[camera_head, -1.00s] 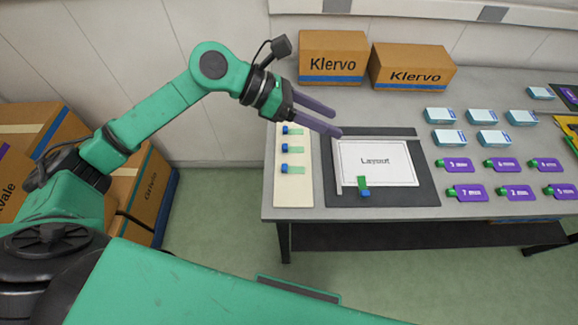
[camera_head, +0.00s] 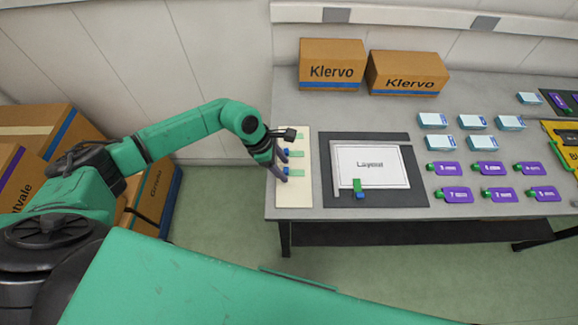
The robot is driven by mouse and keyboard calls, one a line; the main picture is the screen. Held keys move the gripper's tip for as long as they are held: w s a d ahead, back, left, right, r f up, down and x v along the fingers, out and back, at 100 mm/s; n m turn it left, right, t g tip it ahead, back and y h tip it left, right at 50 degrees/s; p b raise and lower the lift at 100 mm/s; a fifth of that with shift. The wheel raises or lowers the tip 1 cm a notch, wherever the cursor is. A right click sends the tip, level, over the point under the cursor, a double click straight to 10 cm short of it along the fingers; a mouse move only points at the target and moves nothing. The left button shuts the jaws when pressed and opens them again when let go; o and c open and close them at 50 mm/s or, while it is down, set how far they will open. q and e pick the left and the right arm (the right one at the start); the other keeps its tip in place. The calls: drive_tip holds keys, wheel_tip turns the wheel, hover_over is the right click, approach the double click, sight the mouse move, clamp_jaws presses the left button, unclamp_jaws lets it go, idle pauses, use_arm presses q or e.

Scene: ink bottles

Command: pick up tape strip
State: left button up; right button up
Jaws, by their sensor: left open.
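Green tape strips with blue ends lie on a cream board (camera_head: 293,198) at the left end of the table. The middle strip (camera_head: 297,154) and the near strip (camera_head: 298,172) show beside my gripper; the far strip (camera_head: 300,136) is partly hidden by my wrist. My left gripper (camera_head: 284,166) is open at the board's left part, close to the blue ends of the middle and near strips. I cannot tell whether it touches one. My right gripper is not in view.
The white Layout sheet (camera_head: 372,165) lies on a dark mat (camera_head: 400,197) right of the board. Two Klervo cartons (camera_head: 332,65) stand at the back. The table between cartons and mat is clear.

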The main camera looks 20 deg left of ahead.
use_arm(q)
drive_tip(key=shift+d+f, duration=0.1)
drive_tip(key=shift+f, duration=0.15)
drive_tip(key=c, duration=0.9)
drive_tip(key=shift+c, duration=0.2)
drive_tip(key=shift+w+r, duration=0.1)
drive_tip(key=shift+r, duration=0.05)
